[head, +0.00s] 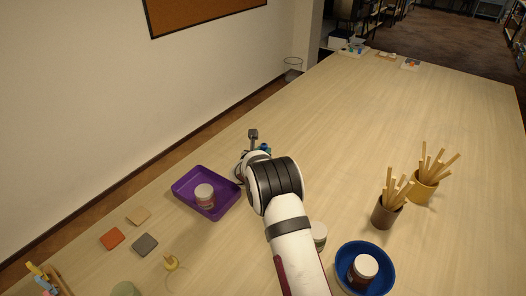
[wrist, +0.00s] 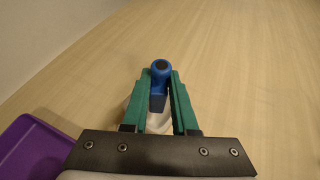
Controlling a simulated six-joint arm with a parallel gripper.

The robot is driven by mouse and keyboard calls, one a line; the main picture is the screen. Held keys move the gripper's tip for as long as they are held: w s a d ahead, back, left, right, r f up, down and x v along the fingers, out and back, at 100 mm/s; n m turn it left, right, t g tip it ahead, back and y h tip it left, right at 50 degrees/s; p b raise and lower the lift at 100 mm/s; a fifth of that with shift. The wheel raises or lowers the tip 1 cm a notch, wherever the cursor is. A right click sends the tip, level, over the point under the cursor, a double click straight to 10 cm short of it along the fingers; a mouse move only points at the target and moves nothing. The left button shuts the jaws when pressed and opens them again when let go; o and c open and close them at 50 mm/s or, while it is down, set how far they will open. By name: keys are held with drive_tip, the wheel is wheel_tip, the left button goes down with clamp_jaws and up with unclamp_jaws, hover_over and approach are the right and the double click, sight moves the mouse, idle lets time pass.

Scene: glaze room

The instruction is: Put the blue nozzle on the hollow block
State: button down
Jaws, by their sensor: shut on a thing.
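The blue nozzle (wrist: 160,70) is between the green fingertips of my gripper (wrist: 159,85) in the wrist view, its round dark-centred end showing. My gripper is shut on it. A pale shape (wrist: 129,113) shows below and beside the fingers; it may be the hollow block, but most of it is hidden and I cannot tell whether the nozzle touches it. In the head view, my gripper is mostly hidden behind my arm, with a small blue bit (head: 265,148) showing, right of the purple tray.
A purple tray (head: 226,204) holding a jar (head: 204,195) is left of my arm. A blue bowl (head: 341,262) with a jar, and pots of sticks (head: 384,214) (head: 421,192), stand on the right. Small tiles (head: 112,239) lie front left.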

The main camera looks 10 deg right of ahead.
drive_tip(key=c, duration=0.7)
unclamp_jaws()
drive_tip(key=shift+f, duration=0.1)
